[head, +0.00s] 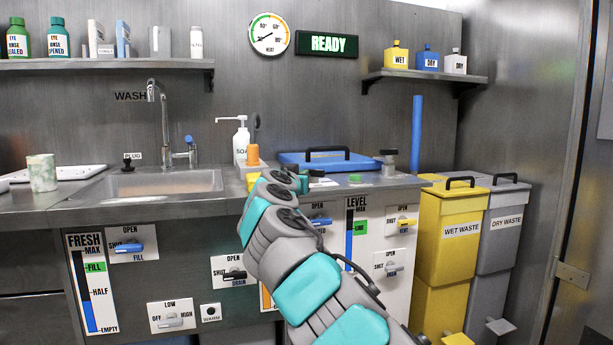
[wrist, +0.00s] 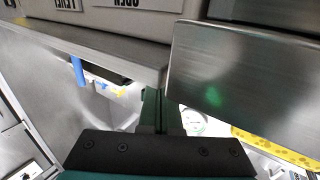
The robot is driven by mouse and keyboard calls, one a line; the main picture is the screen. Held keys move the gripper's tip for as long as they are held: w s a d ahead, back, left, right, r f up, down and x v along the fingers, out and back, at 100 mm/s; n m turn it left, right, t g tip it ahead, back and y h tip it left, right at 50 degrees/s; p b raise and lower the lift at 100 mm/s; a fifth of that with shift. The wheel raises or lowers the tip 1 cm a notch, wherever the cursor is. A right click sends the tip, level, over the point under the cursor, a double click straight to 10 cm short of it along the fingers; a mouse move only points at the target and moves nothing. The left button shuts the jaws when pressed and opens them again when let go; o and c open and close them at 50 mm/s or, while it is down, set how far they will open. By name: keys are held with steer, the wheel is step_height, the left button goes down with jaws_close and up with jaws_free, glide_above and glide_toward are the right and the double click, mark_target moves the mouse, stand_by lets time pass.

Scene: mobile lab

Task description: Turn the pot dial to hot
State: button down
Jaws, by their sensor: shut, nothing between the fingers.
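The dial plate (head: 172,316) is on the front of the metal counter at lower left in the head view, marked OFF at left, LOW on top and another word at right. Its small pale handle is too small to read its setting surely. My gripper (wrist: 160,110) shows dark green fingers closed together in the wrist view, with nothing seen between them. In the head view my arm reaches up over the counter front and hides the gripper. The dial plate is well left of my arm and not clearly seen in the wrist view.
A WARM lamp plate (head: 210,312) is beside the dial. FILL (head: 130,246) and DRAIN (head: 233,271) valves are above it. A metal panel (wrist: 240,75) is close to the fingers on the right in the wrist view. Yellow (head: 446,240) and grey (head: 497,235) bins stand at right.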

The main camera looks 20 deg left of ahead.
steer(key=shift+a, duration=0.15)
steer(key=shift+w+a, duration=0.3)
steer(key=shift+w, duration=0.05)
steer(key=shift+a, duration=0.1)
stand_by(0.3)
stand_by(0.4)
